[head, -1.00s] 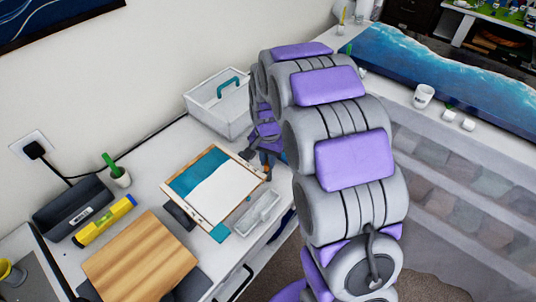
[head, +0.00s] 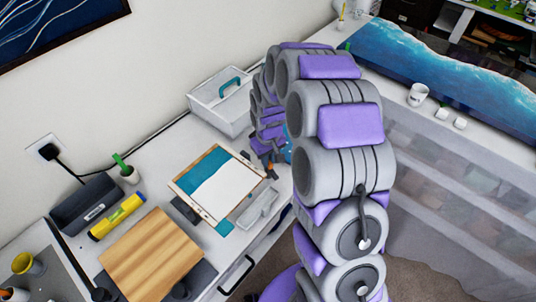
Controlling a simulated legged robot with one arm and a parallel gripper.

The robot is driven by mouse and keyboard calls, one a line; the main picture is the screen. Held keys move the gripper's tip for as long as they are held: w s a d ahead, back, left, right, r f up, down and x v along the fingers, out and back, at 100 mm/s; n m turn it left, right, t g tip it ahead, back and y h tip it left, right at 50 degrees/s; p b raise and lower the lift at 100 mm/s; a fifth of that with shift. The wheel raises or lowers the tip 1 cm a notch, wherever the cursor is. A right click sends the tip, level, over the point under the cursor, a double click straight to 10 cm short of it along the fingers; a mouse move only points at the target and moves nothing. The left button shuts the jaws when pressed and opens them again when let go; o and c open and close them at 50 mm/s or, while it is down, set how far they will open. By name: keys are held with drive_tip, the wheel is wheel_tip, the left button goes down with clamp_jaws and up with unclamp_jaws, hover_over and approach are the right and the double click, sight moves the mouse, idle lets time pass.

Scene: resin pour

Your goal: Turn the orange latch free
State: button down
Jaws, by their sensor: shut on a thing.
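A wooden-edged mould frame (head: 207,216) lies on the white worktop with a teal and white panel inside. My gripper (head: 271,169) is at the frame's right corner, small and partly covered by my own arm. A small orange bit, the orange latch (head: 273,176), shows at the fingertips. The gripper is shut on it. The latch's exact angle is too small to tell.
A white bin (head: 220,105) with a teal handle stands behind the frame. A clear tray (head: 257,209) lies at its front right. A wooden board (head: 150,255), yellow level (head: 117,216) and dark box (head: 85,204) are left. A blue resin table (head: 440,75) is at the right.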

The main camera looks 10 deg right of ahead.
drive_tip(key=shift+w+r+n+p, duration=0.15)
drive_tip(key=shift+n+p, duration=0.7)
drive_tip(key=shift+n, duration=1.05)
drive_tip(key=c, duration=1.1)
unclamp_jaws()
wheel_tip(320, 180, up, 17)
drive_tip(key=shift+p, duration=0.75)
